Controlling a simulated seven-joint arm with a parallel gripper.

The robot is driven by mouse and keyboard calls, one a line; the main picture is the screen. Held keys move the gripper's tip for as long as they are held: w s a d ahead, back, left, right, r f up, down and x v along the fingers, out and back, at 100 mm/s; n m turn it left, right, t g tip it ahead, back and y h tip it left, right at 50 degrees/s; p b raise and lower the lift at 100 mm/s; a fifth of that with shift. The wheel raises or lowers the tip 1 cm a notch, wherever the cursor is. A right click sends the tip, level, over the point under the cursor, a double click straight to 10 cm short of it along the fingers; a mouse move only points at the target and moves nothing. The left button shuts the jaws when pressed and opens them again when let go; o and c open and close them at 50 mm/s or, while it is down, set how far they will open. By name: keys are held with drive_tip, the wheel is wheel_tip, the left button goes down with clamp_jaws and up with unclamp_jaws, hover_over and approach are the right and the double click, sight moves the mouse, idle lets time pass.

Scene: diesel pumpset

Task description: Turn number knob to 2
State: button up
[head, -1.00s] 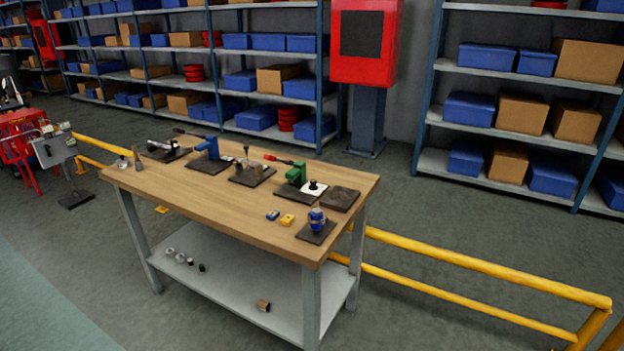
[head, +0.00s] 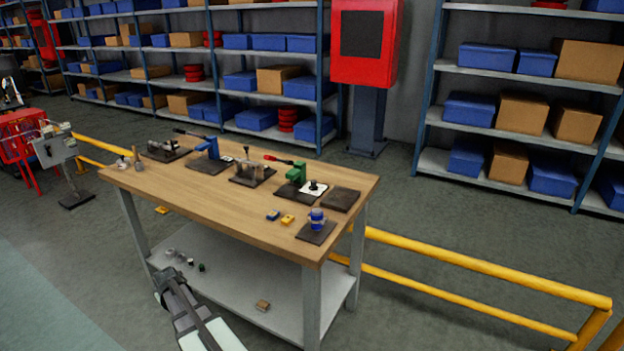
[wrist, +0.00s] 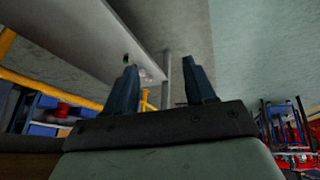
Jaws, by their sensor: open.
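A black knob (head: 314,186) on a white plate stands on a dark base near the right end of the wooden workbench (head: 200,203). It looks like the number knob, but I cannot read its markings or setting. My gripper (head: 168,283) is low at the bench's front left, by the lower shelf, far from the knob and below the bench top. In the wrist view my gripper (wrist: 161,82) shows two dark fingers apart with nothing between them. The knob is not seen in that view.
A green clamp (head: 297,173), a blue clamp (head: 208,147) and a blue cylinder (head: 317,218) on a dark base share the bench top. Small parts lie on the lower shelf (head: 235,282). A yellow rail (head: 480,264) runs to the right. The bench top's front half is mostly clear.

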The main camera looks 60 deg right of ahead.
drive_tip(key=w+d+r+m+t+h, duration=0.1)
drive_tip(key=w+d+r+t+h, duration=0.15)
drive_tip(key=d+r, duration=0.85)
drive_tip(key=w+d+r+m+t+h, duration=0.1)
drive_tip(key=w+d+r, duration=0.3)
drive_tip(key=d+r, duration=0.65)
drive_tip(key=s+d+r+m+g, duration=0.1)
drive_tip(key=s+d+m, duration=0.1)
drive_tip(key=s+d, duration=0.1)
drive_tip(key=s+d+r+m+g, duration=0.2)
drive_tip(key=s+d, duration=0.1)
drive_tip(key=d, duration=0.1)
drive_tip(key=s+d+r+m+g, duration=0.1)
drive_tip(key=s+d+r+m, duration=0.1)
drive_tip(key=s+d, duration=0.2)
drive_tip(key=shift+r+g, duration=0.1)
drive_tip(key=shift+g, duration=0.15)
drive_tip(key=s+d+r+m+g+y, duration=0.1)
drive_tip(key=s+d+r+m+g, duration=0.15)
drive_tip(key=s+d+m, duration=0.4)
drive_tip(key=s+d+r+m+g+y, duration=0.2)
drive_tip(key=s+d+r, duration=0.15)
drive_tip(key=s, duration=0.65)
drive_tip(key=m, duration=0.2)
approach(313, 181)
drive_tip(key=shift+h, duration=0.45)
drive_tip(key=x, duration=0.8)
drive_tip(key=shift+a+f, duration=0.1)
drive_tip(key=shift+a, duration=0.2)
clamp_jaws()
